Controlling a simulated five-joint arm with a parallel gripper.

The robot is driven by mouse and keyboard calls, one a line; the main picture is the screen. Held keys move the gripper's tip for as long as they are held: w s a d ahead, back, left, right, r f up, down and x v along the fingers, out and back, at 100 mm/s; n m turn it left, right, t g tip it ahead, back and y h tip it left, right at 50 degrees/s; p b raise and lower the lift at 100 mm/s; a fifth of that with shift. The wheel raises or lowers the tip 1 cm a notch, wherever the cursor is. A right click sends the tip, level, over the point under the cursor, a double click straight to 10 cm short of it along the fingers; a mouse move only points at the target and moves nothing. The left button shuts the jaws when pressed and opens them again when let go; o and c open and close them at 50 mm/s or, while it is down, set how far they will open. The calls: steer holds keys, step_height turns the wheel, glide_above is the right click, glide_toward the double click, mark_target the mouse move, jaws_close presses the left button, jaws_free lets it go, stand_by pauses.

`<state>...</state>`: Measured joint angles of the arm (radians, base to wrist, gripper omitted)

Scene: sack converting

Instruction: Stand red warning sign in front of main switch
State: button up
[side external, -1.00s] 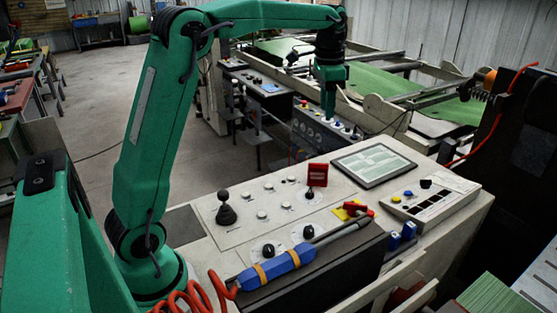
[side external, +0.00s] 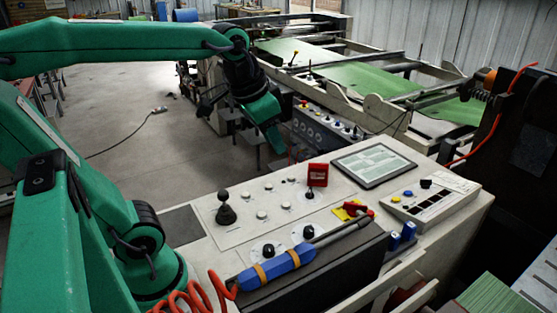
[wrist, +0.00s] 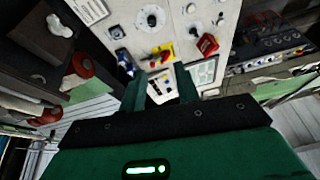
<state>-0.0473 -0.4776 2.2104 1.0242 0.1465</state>
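A red warning sign (side external: 318,174) stands upright on the light control console, near its back edge; it also shows in the wrist view (wrist: 207,44). A red handle on a yellow plate (side external: 355,209), which looks like the main switch, is to the right of the sign and nearer the camera, apart from it. In the wrist view this switch (wrist: 161,54) is left of the sign. My gripper (side external: 276,148) hangs in the air left of and behind the sign. In the wrist view its two green fingers (wrist: 161,88) are apart, with nothing seen between them.
The console (side external: 210,246) carries a black joystick (side external: 226,210), several knobs and a flat screen (side external: 374,164). A blue tool (side external: 275,269) with orange bands lies along its front. Blue blocks (side external: 401,236) stand at right. Open floor (side external: 130,110) is at left.

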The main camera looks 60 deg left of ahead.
steer(key=s+d+f+n+t, duration=0.1)
steer(key=s+f, duration=0.3)
steer(key=s, duration=0.2)
steer(key=shift+d+f, duration=0.15)
steer(key=shift+f, duration=0.05)
steer(key=c, duration=0.6)
steer(key=shift+w+a+r, duration=0.2)
steer(key=shift+w+r, duration=0.05)
steer(key=shift+w, duration=0.15)
jaws_close()
steer(key=w+a+m+g, duration=0.1)
steer(key=w+a+m, duration=0.2)
steer(key=w+a, duration=0.35)
steer(key=w+a+m+g, duration=0.2)
steer(key=w+a+m, duration=0.1)
steer(key=w, duration=0.7)
steer(key=w+a+f+m+g, duration=0.2)
steer(key=w+a+f+m, duration=0.4)
steer(key=w+a+f, duration=0.4)
steer(key=a+f, duration=0.4)
steer(key=a, duration=0.1)
steer(key=shift+m, duration=0.3)
